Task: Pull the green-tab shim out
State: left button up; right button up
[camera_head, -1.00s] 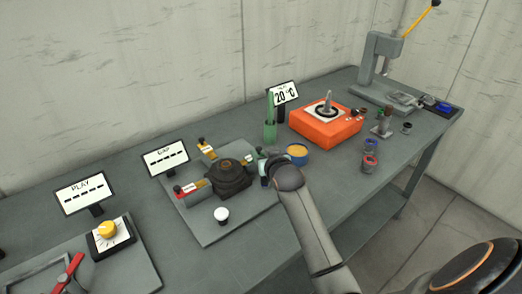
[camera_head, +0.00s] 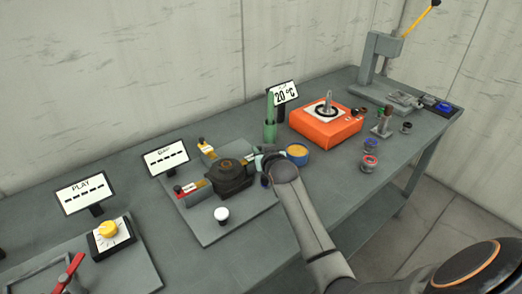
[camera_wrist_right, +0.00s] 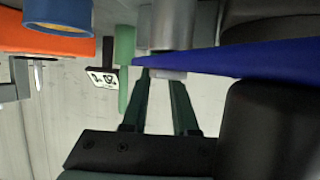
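The black round jack (camera_head: 230,177) stands on a grey plate on the bench in the head view. A red-tab piece (camera_head: 186,189) is at its left and a yellow-and-black piece (camera_head: 207,149) is behind it. I cannot make out a green tab; the jack's right side is partly covered by my right gripper (camera_head: 257,160). In the wrist view the two dark fingers (camera_wrist_right: 160,78) are apart, with a metal cylinder (camera_wrist_right: 172,25) and its small end block beyond the tips. A long blue piece (camera_wrist_right: 240,62) crosses in front. My left gripper is out of view.
A blue cup with orange contents (camera_head: 298,154) stands just right of my wrist. A white knob (camera_head: 221,214) stands in front of the jack.

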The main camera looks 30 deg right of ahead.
grip_shut()
dwell(0.9)
